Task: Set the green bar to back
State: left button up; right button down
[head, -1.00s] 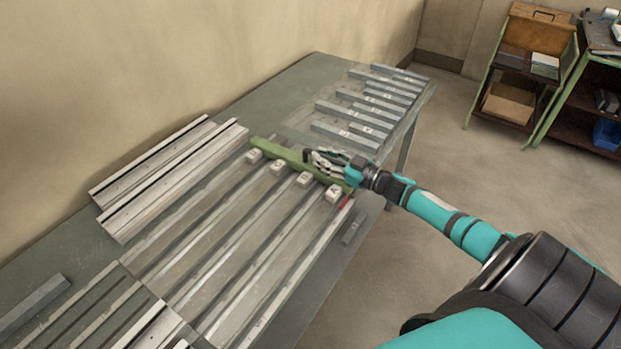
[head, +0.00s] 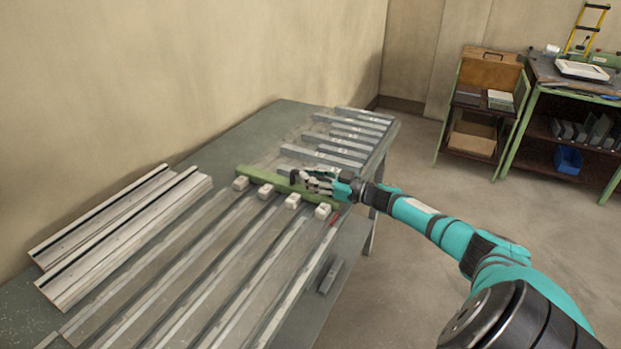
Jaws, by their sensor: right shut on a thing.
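The green bar (head: 262,179) lies crosswise over the long metal rails, just behind a row of small pale blocks (head: 293,201). My right gripper (head: 308,180) reaches in from the right and is shut on the green bar towards its right half. The fingers hide part of the bar there. I cannot tell whether the bar touches the blocks. My left gripper is not in view.
Several grey bars (head: 345,136) lie on the far end of the bench (head: 268,122). Aluminium profiles (head: 125,238) lie along the left side by the wall. A wooden cabinet (head: 478,103) and green-framed shelves (head: 570,120) stand at the back right, with clear floor before them.

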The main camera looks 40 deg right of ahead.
jog(key=c, duration=1.6)
grip_release()
jog(key=shift+w+d+r, duration=0.1)
jog(key=shift+d+r, duration=0.2)
jog(key=shift+r, duration=0.05)
jog(key=shift+c, duration=0.2)
jog(key=o, duration=0.4)
jog(key=shift+w+f, duration=0.1)
jog(key=shift+f, duration=0.1)
jog(key=shift+c, duration=0.2)
jog(key=shift+f, duration=0.1)
jog(key=shift+s, duration=0.3)
jog(key=v, duration=1.1)
jog(key=shift+s+d, duration=0.2)
jog(key=shift+s, duration=0.05)
